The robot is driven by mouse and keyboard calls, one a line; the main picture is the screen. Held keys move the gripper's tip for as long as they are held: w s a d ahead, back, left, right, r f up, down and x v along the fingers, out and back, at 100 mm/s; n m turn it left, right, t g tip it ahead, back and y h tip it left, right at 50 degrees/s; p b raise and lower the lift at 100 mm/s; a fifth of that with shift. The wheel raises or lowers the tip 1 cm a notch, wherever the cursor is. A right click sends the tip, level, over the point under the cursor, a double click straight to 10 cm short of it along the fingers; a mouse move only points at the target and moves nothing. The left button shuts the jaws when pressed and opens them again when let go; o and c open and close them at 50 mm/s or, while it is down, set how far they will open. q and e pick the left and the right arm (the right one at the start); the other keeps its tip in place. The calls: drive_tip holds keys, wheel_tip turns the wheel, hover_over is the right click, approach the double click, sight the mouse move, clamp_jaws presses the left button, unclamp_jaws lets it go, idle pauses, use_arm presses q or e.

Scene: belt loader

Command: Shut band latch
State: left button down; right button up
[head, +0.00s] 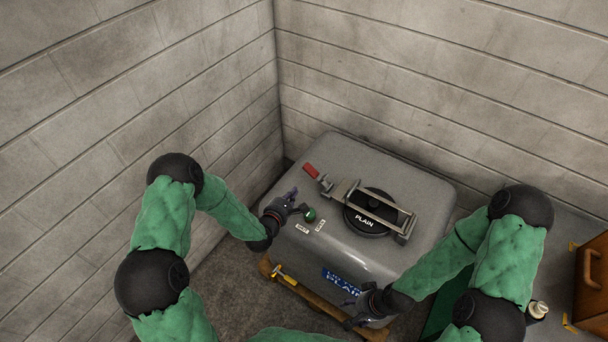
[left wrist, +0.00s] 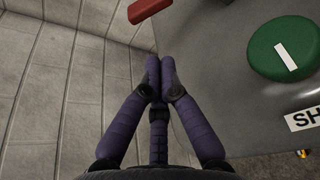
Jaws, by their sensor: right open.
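My right gripper (head: 350,305) is open, low at the machine's front.
The grey machine (head: 415,180) stands in a block-wall corner. A yellow-handled tool (head: 285,278) is at the front. A brown case (head: 592,275) and small bottle (head: 537,309) stand right.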

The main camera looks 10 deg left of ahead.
sight(317, 176)
use_arm(q)
drive_tip(key=shift+s+r, duration=0.1)
drive_tip(key=b+x, duration=0.2)
drive_tip(key=x, duration=0.8)
drive_tip(key=shift+b, duration=0.35)
drive_tip(key=shift+r, duration=0.15)
drive_tip(key=shift+d+r+m, duration=0.1)
drive_tip(key=shift+r+m, duration=0.1)
drive_tip(key=shift+m, duration=0.1)
